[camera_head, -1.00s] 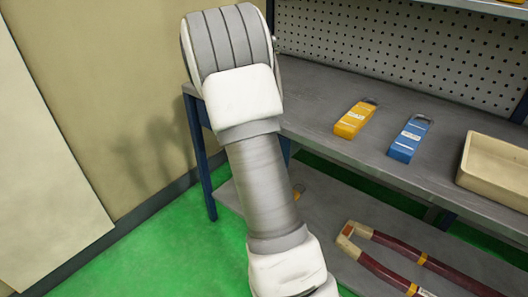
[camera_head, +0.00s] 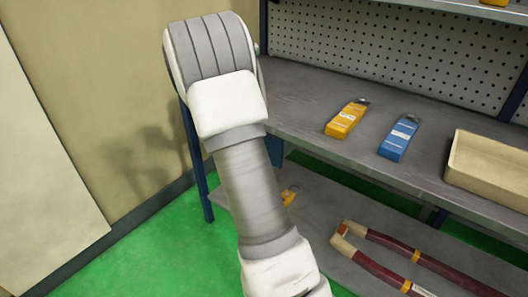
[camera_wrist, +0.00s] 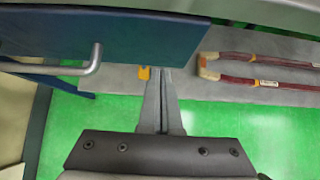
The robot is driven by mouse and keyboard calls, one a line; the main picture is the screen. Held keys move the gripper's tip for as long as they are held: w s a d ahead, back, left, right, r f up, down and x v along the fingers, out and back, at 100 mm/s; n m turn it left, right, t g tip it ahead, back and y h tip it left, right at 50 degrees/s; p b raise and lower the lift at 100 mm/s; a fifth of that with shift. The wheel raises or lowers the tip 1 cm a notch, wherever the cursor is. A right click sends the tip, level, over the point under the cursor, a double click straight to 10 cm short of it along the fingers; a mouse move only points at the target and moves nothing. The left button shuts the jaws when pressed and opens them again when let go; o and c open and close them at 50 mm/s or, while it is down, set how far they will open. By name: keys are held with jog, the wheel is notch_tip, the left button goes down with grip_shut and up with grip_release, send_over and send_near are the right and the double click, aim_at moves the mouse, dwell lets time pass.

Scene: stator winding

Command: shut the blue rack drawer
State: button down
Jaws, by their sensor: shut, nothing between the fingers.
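The blue drawer front (camera_wrist: 125,38) fills the upper left of the wrist view, with a bent metal handle (camera_wrist: 94,62) on its left part. My gripper (camera_wrist: 161,72) is shut and empty, its fingertips at the drawer front's lower edge in the picture; I cannot tell whether they touch it. How far the drawer stands out is not clear. In the head view, my arm hides most of the area under the bench's left end, and only a small blue patch (camera_head: 274,151) shows beside it. My gripper is not visible there.
The grey bench (camera_head: 310,95) holds a yellow tool (camera_head: 346,119), a blue tool (camera_head: 398,140) and a beige tray (camera_head: 490,170). A lower shelf carries a dark red, long-handled tool (camera_head: 385,262). A wall (camera_head: 95,70) stands left; green floor (camera_head: 115,262) is open between.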

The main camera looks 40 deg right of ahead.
jog(key=s+a+r+m+y+p, duration=0.3)
jog(key=s+a+r+m, duration=0.9)
jog(key=a+r, duration=0.55)
jog(key=s+a+r+m+t+y, duration=0.2)
jog(key=s+a+r+m+y, duration=0.1)
jog(key=s+a+m, duration=0.3)
jog(key=s+a+r+m+t+y, duration=0.1)
jog(key=s+a+r+m+y, duration=0.15)
jog(key=s+a, duration=0.4)
notch_tip(320, 180, up, 15)
jog(key=d+p, duration=0.1)
jog(key=p, duration=1.4)
jog(key=shift+s+d+p, duration=0.15)
jog(key=shift+s+p, duration=0.2)
jog(key=shift+s, duration=0.05)
jog(key=shift+m, duration=0.25)
